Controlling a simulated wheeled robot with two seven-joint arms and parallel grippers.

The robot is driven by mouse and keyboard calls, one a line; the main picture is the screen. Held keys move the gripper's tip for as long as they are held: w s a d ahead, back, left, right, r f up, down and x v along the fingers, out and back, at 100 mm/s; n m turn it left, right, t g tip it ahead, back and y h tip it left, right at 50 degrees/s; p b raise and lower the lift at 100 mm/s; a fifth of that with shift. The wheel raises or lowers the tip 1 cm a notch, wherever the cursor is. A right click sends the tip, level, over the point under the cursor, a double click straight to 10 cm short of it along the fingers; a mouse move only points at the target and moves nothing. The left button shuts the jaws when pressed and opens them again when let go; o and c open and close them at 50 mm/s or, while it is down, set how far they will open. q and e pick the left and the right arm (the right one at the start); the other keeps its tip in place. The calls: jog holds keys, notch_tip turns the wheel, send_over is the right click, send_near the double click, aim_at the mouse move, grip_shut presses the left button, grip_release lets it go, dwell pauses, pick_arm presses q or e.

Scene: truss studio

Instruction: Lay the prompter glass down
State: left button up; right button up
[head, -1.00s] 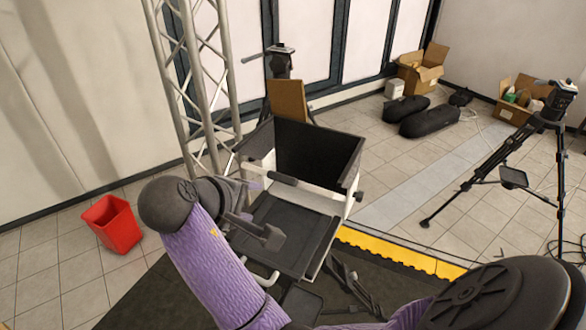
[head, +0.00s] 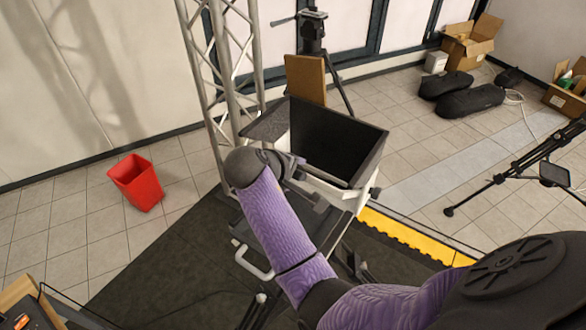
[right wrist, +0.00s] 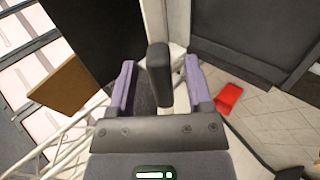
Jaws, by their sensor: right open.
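The prompter stands mid-view in the head view, with an open black hood (head: 335,138) and a white frame (head: 342,196). A dark bar (head: 326,173), like a handle, runs along its front; I cannot make out the clear glass itself. My right gripper (head: 297,164) is at the left part of that bar. In the right wrist view, its open purple fingers (right wrist: 158,82) stand on either side of a dark upright grip (right wrist: 158,62), with gaps showing. A flat black panel below the hood is partly hidden by my right arm. My left gripper is out of view.
A truss tower (head: 232,85) stands close behind on the left. A brown board (head: 305,80) and a tripod are behind the hood. A red bin (head: 136,183) is on the left floor. Another tripod (head: 520,165), black bags (head: 470,101) and cartons (head: 472,42) are right.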

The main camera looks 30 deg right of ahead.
jog(key=shift+a, duration=0.1)
grip_shut()
dwell(1.3)
